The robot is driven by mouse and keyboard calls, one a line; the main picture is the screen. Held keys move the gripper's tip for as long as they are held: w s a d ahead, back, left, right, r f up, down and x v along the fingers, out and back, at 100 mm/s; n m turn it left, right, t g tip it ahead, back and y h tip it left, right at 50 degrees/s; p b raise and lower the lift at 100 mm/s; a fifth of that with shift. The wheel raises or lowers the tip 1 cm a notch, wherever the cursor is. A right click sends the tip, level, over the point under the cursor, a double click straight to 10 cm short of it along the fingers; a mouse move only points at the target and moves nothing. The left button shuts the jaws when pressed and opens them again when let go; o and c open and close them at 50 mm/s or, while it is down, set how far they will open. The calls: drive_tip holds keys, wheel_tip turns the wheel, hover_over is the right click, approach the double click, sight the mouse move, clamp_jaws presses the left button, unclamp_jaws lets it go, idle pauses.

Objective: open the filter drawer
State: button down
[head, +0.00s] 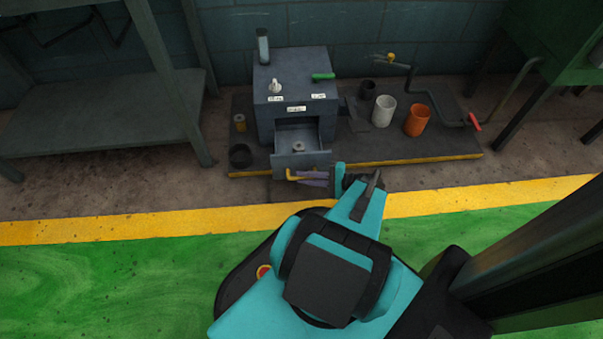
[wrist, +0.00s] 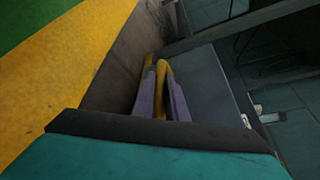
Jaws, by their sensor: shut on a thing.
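The filter drawer (head: 285,162) is a grey tray pulled out of the front of a dark blue-grey box (head: 270,125). Its inside shows from above, with a small pale round part (head: 298,146) in it. A yellow bar handle (head: 291,176) is on the drawer front. My gripper (head: 316,178) has purple-grey fingers at this handle, in front of the drawer. In the wrist view my gripper (wrist: 160,96) is shut on the yellow handle (wrist: 161,72), with a finger on each side. The grip itself is partly hidden in the head view.
The box stands on a dark platform (head: 400,150) with a yellow front edge. A white cup (head: 384,111), an orange cup (head: 417,121) and a pipe with a red lever (head: 474,121) are to the right. A metal table (head: 90,128) stands left. The green floor in front is clear.

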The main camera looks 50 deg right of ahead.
drive_tip(key=shift+d+f, duration=0.1)
drive_tip(key=shift+d, duration=0.1)
drive_tip(key=c, duration=2)
unclamp_jaws()
drive_tip(key=shift+c, duration=0.2)
drive_tip(key=shift+a, duration=0.1)
drive_tip(key=shift+s, duration=0.1)
drive_tip(key=p+v, duration=0.4)
drive_tip(key=v, duration=0.9)
drive_tip(key=shift+s, duration=0.3)
